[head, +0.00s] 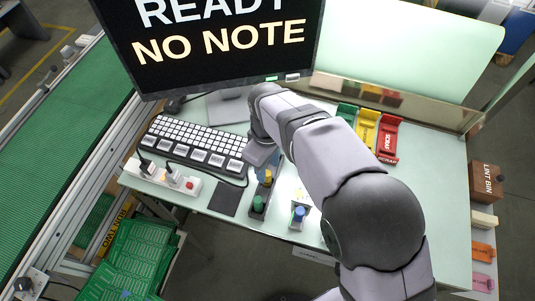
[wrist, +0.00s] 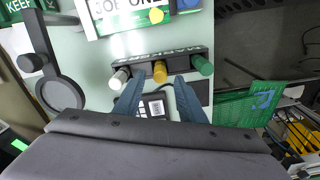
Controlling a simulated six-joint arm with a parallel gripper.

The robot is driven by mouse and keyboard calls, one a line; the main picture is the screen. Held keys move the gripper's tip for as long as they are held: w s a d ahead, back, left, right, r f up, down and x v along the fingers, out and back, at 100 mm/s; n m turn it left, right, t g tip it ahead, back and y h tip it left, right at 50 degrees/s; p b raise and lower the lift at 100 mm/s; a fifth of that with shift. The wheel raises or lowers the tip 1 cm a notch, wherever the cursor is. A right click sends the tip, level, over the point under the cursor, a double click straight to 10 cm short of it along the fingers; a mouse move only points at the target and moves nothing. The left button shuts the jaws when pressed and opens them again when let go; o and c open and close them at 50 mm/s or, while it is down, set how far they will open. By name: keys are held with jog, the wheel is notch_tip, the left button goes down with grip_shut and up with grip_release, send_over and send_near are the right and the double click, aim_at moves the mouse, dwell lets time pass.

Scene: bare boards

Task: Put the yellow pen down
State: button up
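The yellow pen (wrist: 160,72) stands in the middle place of a dark pen rack (wrist: 140,66) in the wrist view, its yellow end towards the camera. A white pen (wrist: 120,76) and a green pen (wrist: 202,66) stand in the rack on either side. My gripper (wrist: 158,84) is open, its two blue fingers apart and the yellow pen's end between and just beyond their tips. No contact with it shows. In the head view the yellow pen (head: 267,177) and green pen (head: 258,202) show close beside my gripper, which my arm partly hides.
A keyboard (head: 198,143), a switch box (head: 163,180) and a dark mat (head: 225,198) lie left of the rack. Green, yellow and red trays (head: 387,142) are behind my arm. A round black-rimmed tool (wrist: 60,92) lies left in the wrist view.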

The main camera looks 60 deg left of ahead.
notch_tip(320, 180, up, 7)
jog(key=b, duration=0.1)
dwell(0.3)
jog(key=w+d+m, duration=1)
jog(key=w+d, duration=1.1)
jog(key=d, duration=0.1)
jog(key=w+d+f+m, duration=0.1)
jog(key=d+m, duration=0.2)
jog(key=d, duration=0.5)
jog(key=w+d+f+m, duration=0.1)
jog(key=d+f+m, duration=0.1)
jog(key=d+m, duration=0.35)
jog(key=s+d+f+m, duration=0.1)
jog(key=s+d+m, duration=0.1)
jog(key=d, duration=0.5)
jog(key=s+d+f+m, duration=0.1)
jog(key=s+d+m, duration=0.2)
jog(key=s+d, duration=0.2)
jog(key=shift+s+d+f, duration=0.15)
jog(key=shift+d+f, duration=0.25)
jog(key=shift+d, duration=0.85)
